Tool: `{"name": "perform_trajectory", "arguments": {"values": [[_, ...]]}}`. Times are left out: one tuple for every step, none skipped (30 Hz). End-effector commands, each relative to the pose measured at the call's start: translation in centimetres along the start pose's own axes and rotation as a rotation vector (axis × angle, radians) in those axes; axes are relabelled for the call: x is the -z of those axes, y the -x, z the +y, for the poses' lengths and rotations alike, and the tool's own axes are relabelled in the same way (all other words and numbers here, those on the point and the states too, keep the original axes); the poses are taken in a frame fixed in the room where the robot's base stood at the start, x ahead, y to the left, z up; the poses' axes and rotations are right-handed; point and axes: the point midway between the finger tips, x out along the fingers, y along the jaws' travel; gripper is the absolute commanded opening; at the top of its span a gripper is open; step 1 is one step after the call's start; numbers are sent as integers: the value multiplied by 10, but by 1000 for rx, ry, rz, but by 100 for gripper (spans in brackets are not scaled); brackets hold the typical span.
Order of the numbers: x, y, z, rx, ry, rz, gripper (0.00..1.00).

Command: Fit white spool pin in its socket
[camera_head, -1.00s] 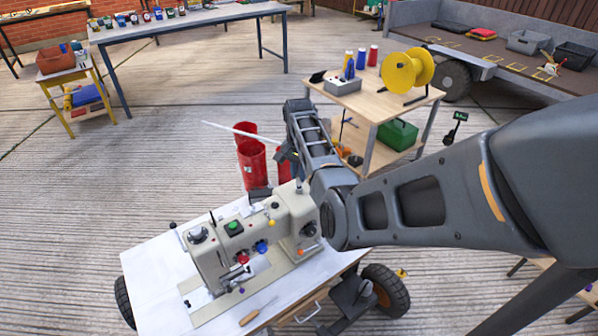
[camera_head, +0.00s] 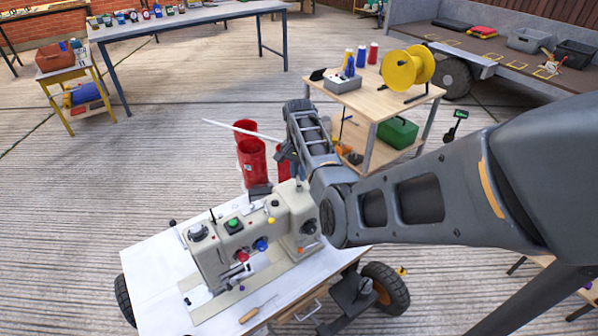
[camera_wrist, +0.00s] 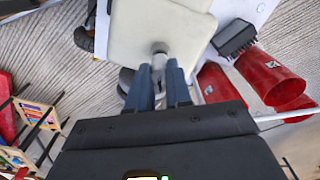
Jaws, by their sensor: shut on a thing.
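The beige sewing machine (camera_head: 240,238) stands on a white-topped table in the head view. In the wrist view its pale body (camera_wrist: 160,22) lies straight ahead of my gripper (camera_wrist: 160,72). My gripper is shut on the white spool pin (camera_wrist: 158,64), a short pale piece between the two blue-grey fingertips. The pin's far end is at a dark round spot (camera_wrist: 159,47) on the machine body, which looks like the socket. I cannot tell whether the pin is inside it or just touching. In the head view my arm hides most of the gripper.
Red bins (camera_head: 252,162) stand behind the machine. A thin white rod (camera_head: 240,130) sticks out leftward near my wrist, above the bins. A screwdriver (camera_head: 257,309) lies at the table's front. A wooden cart (camera_head: 385,104) with a yellow reel (camera_head: 402,70) stands behind my arm.

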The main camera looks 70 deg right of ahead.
Motion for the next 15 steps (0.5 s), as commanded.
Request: {"name": "perform_trajectory", "arguments": {"values": [[0, 0, 0, 0, 0, 0, 0], [0, 0, 0, 0, 0, 0, 0], [0, 0, 0, 0, 0, 0, 0], [0, 0, 0, 0, 0, 0, 0], [0, 0, 0, 0, 0, 0, 0], [0, -1, 0, 0, 0, 0, 0], [0, -1, 0, 0, 0, 0, 0], [0, -2, 0, 0, 0, 0, 0], [0, -3, 0, 0, 0, -1, 0], [0, -3, 0, 0, 0, -1, 0], [0, -4, 0, -1, 0, -1, 0], [0, -4, 0, 0, 0, -1, 21], [0, -4, 0, 0, 0, -1, 24], [0, -4, 0, 0, 0, 0, 27], [0, -4, 0, 0, 0, -1, 31]]}}
